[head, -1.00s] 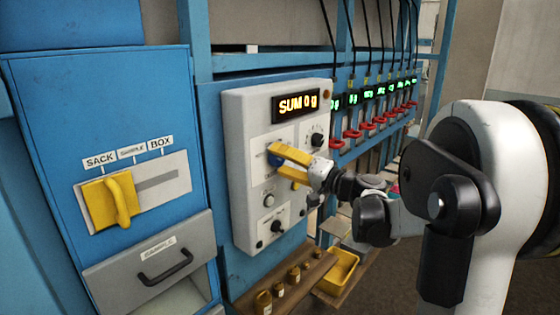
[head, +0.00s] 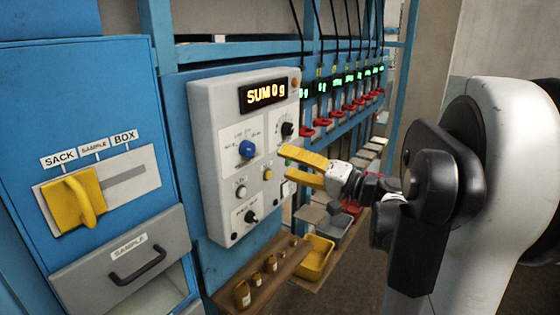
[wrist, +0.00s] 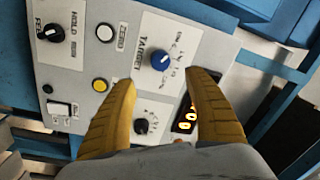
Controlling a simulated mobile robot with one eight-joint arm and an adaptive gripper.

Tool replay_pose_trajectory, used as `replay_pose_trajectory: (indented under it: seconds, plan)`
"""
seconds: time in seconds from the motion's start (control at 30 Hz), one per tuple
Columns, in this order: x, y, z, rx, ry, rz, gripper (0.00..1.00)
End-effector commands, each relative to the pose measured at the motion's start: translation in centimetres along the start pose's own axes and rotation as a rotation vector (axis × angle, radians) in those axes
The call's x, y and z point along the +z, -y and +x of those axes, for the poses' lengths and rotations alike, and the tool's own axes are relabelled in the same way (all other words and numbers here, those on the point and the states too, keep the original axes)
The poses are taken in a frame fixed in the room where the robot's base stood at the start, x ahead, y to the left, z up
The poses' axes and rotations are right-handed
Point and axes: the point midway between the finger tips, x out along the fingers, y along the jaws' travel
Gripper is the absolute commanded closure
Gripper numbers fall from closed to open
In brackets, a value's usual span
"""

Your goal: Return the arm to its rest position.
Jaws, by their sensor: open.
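My gripper (head: 284,163) has yellow fingers and is open and empty in the head view, in front of the right edge of the grey control box (head: 208,130). In the wrist view its two fingers (wrist: 160,95) are spread apart with the box face beyond them. A blue knob (head: 246,149) sits on the box and also shows in the wrist view (wrist: 159,61). The fingers are apart from the blue knob. The display (head: 264,95) reads "SUM 0 g". My white and black arm extends in from the right.
A yellow slider handle (head: 80,198) stands at the SACK end of its plate. Below is a SAMPLE drawer (head: 130,255). A wooden shelf (head: 225,298) carries several small weights; a yellow tray (head: 316,258) is beside it. Several red clamps (head: 348,107) line the blue frame behind.

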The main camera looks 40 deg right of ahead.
Motion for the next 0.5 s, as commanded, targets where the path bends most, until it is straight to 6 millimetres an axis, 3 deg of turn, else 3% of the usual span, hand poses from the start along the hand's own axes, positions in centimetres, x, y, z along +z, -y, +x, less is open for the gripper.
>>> replay_pose_trajectory:
  seconds: [0.5]
  plan:
    - [0.51,-0.07,0.30,0.007,0.010,0.000,0.38]
